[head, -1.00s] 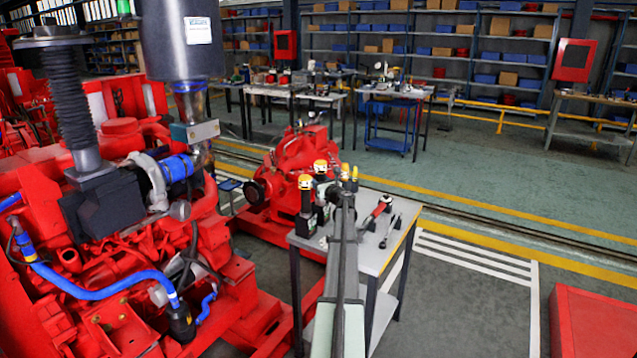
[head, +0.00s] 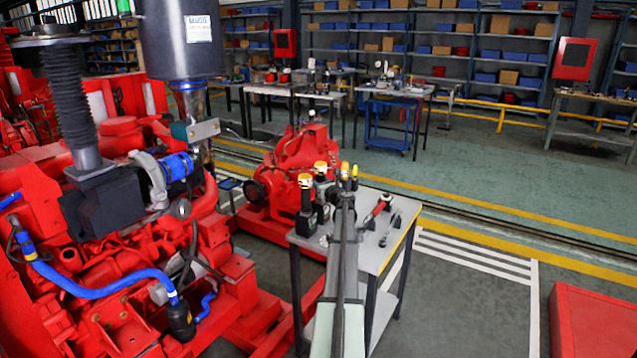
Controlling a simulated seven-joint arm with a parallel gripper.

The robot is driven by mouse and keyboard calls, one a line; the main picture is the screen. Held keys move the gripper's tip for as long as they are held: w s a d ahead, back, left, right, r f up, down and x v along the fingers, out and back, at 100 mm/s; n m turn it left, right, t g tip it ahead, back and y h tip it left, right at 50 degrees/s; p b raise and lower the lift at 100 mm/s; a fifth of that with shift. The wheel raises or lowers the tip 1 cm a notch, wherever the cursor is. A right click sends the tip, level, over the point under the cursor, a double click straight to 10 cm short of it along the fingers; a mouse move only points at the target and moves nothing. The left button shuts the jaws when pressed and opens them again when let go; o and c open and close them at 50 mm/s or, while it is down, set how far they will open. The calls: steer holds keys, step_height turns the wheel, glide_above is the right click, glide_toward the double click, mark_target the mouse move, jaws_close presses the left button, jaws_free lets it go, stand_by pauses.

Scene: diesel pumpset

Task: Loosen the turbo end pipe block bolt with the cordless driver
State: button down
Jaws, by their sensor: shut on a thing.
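The turbo end pipe block (head: 203,129) is a grey metal block on the pipe below the large grey cylinder, at the upper left. Its bolt is too small to make out. Several dark upright tools with yellow tops, seemingly cordless drivers, stand at the table's left side; one driver (head: 306,197) shows clearly. My gripper (head: 346,183) is at the far end of my arm, low over the table beside these tools and well right of the pipe block. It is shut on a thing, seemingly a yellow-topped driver. The fingers and their grip are mostly hidden by my arm.
The grey table (head: 372,258) also holds a red-handled tool (head: 377,212) and a wrench-like tool (head: 390,228). The red engine (head: 120,245) with blue hoses fills the left. A red pump (head: 296,170) stands behind the table. Open floor lies to the right.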

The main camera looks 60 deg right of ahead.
steer(key=shift+f, duration=0.45)
steer(key=shift+c, duration=2.3)
jaws_free()
steer(key=shift+f, duration=0.1)
steer(key=v, duration=1.4)
steer(key=shift+w, duration=0.1)
